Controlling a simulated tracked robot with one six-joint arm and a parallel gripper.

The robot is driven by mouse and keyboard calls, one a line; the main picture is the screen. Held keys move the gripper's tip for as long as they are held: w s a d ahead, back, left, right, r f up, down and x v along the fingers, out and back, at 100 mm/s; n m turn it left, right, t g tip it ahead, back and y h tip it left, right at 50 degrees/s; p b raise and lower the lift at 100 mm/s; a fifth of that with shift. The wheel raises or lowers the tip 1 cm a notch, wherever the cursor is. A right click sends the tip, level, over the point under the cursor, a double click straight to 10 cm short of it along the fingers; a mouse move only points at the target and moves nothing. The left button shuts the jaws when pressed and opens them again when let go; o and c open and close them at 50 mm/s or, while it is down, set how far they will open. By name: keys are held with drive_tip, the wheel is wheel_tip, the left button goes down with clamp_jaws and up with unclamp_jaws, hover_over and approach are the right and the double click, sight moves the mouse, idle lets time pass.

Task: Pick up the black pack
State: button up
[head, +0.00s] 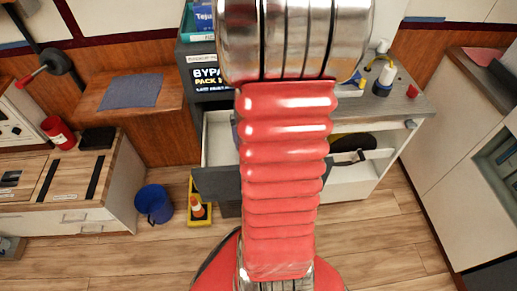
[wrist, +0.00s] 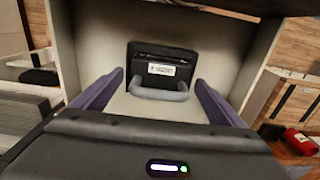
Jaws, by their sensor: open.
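The black pack (wrist: 163,62) shows in the wrist view inside a pale-walled drawer (wrist: 85,40). It has a small white label and a grey loop handle (wrist: 158,96) on the side toward me. My gripper (wrist: 159,78) is open, with one purple finger to each side of the handle. I see no finger touching the handle or the pack. In the head view the open drawer (head: 219,140) is partly behind my red arm, which hides the pack and most of my gripper there.
The drawer's dark front (head: 215,183) juts out over the floor. A blue bucket (head: 154,203) and a yellow stand with a small cone (head: 198,207) are on the floor at left. A red canister (head: 59,132) and a flat black item (head: 98,138) sit on the left counter.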

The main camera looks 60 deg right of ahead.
drive_tip(key=shift+c, duration=0.4)
drive_tip(key=c, duration=2.1)
